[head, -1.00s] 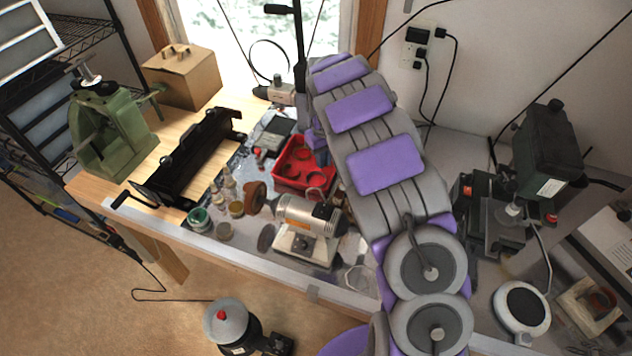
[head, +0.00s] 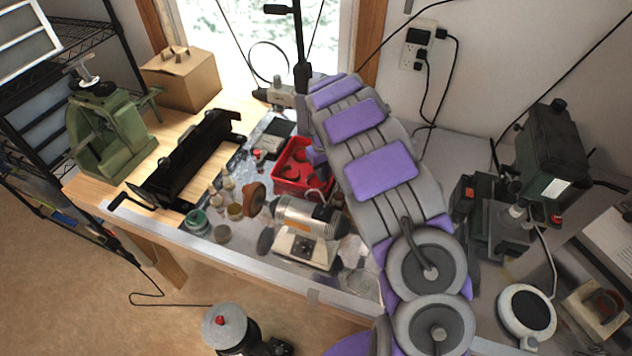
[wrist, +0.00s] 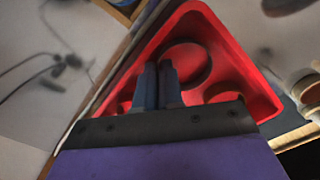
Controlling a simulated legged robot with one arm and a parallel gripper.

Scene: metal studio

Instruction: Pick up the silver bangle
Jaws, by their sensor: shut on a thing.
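The red tray (head: 281,183) stands on the workbench near the middle of the head view, partly behind my arm. It also fills much of the wrist view (wrist: 235,40). My gripper (wrist: 159,66) reaches down into the tray, its two fingers close together. A round bangle (wrist: 205,66) shows at the fingertips, its shiny band tinted red by the tray. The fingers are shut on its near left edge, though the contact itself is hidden. Other rounded pieces lie in the tray, one right of the fingers (wrist: 225,97). In the head view my arm hides the gripper.
A small grinder (head: 305,225) stands in front of the tray. Jars (head: 197,222) and a brown wheel (head: 254,199) are to its left. A black roller machine (head: 190,160) lies farther left. A green machine (head: 553,150) stands at the right.

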